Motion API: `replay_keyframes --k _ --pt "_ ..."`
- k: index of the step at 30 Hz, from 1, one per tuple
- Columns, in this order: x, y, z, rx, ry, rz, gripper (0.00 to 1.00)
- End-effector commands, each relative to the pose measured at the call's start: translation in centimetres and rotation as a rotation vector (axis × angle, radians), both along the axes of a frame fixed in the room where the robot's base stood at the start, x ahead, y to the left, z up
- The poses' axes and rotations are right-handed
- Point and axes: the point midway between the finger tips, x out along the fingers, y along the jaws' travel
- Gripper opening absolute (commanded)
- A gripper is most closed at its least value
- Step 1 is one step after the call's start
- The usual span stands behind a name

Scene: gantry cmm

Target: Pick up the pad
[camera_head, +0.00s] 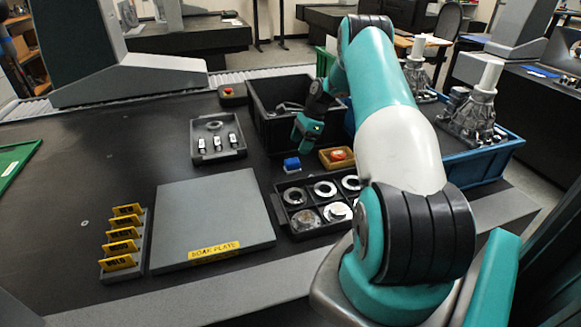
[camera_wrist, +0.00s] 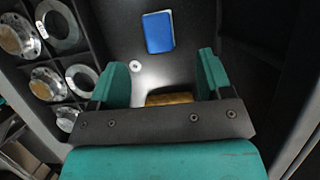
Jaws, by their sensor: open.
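A small blue block (camera_head: 291,164), likely the pad, lies on the dark table beside the compartment tray. In the wrist view the blue pad (camera_wrist: 158,31) lies flat beyond my fingertips, near the top centre, with nothing touching it. My gripper (camera_head: 306,130) hangs above the table, behind the pad in the head view. In the wrist view my gripper (camera_wrist: 165,62) is open, with its two teal fingers wide apart and nothing held between them.
A small wooden tray (camera_head: 325,165) holding a red-orange thing stands right of the pad; its edge shows in the wrist view (camera_wrist: 168,99). A black compartment tray (camera_head: 276,205) with metal rings lies in front. A black bin (camera_head: 257,123) stands behind. A grey plate (camera_head: 205,215) lies left.

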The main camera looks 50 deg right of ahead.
Motion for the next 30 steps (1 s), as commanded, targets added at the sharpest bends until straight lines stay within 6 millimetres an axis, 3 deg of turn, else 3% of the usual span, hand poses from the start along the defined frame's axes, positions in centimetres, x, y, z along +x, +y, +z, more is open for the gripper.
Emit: replay_keyframes --k 18,27,30 --pt "1.4 2.6 -6.9 0.000 0.001 0.004 0.72" --pt "1.6 2.7 -7.4 -0.002 -0.001 0.002 0.72" --pt "1.6 2.7 -7.4 -0.002 -0.001 0.002 0.52"
